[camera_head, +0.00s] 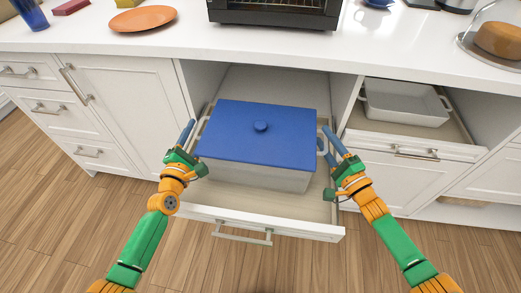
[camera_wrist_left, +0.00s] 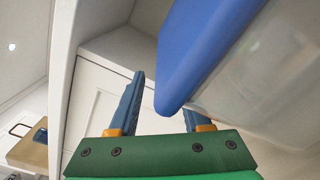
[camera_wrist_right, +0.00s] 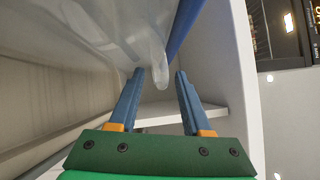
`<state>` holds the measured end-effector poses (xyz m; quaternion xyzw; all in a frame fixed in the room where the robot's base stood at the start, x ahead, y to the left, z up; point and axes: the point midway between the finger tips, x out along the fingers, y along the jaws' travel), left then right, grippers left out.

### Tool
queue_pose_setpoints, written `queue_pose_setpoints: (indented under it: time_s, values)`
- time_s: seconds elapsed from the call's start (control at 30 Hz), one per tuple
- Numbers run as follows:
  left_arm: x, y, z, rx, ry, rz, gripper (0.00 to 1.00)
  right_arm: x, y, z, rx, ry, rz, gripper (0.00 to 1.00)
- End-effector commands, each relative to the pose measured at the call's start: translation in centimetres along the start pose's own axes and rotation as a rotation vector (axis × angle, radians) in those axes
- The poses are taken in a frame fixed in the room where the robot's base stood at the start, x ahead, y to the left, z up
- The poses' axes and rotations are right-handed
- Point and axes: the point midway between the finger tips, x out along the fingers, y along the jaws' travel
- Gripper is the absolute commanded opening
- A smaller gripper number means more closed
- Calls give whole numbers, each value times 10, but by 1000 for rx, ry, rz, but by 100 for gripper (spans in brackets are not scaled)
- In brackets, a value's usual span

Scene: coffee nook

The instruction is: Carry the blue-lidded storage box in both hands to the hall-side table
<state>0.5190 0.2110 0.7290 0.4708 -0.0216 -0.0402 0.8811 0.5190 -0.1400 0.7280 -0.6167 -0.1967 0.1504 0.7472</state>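The storage box (camera_head: 262,177), with a flat blue lid (camera_head: 260,135) and a pale translucent body, sits level in a pulled-out drawer (camera_head: 285,222). A pale handle sticks out on each side. My left gripper (camera_head: 190,134) is at the box's left side, by the left handle (camera_head: 201,130). In the left wrist view its fingers (camera_wrist_left: 158,95) are apart, one partly hidden by the box. My right gripper (camera_head: 336,142) is at the right side, by the right handle (camera_head: 321,138). In the right wrist view its fingers (camera_wrist_right: 160,75) are apart, with a handle (camera_wrist_right: 157,62) near their tips.
The white counter above holds an orange plate (camera_head: 143,19), a black oven (camera_head: 275,12) and a glass-domed cake (camera_head: 498,40). Another open drawer (camera_head: 412,148) at right holds a grey bin (camera_head: 405,104). Drawer walls lie close to both grippers. The hall-side table is not in view.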

Motion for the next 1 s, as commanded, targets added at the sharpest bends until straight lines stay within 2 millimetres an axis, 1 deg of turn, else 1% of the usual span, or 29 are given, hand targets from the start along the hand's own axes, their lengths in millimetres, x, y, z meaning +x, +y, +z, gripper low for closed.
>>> queue_pose_setpoints:
  time_s: [0.03, 0.07, 0.1, 0.17, 1.0]
  values:
    - [0, 0, 0, 0, 0, 0, 33, 0, 0, 0, 0, 0, 0, 34]
    - [0, 0, 0, 0, 0, 0, 25, 0, 0, 0, 0, 0, 0, 25]
    - [0, 0, 0, 0, 0, 0, 14, 0, 0, 0, 0, 0, 0, 15]
    - [0, 0, 0, 0, 0, 0, 0, 0, 0, 0, 0, 0, 0, 0]
    - [0, 0, 0, 0, 0, -1, 0, 0, 0, 0, 0, 1, 1, 0]
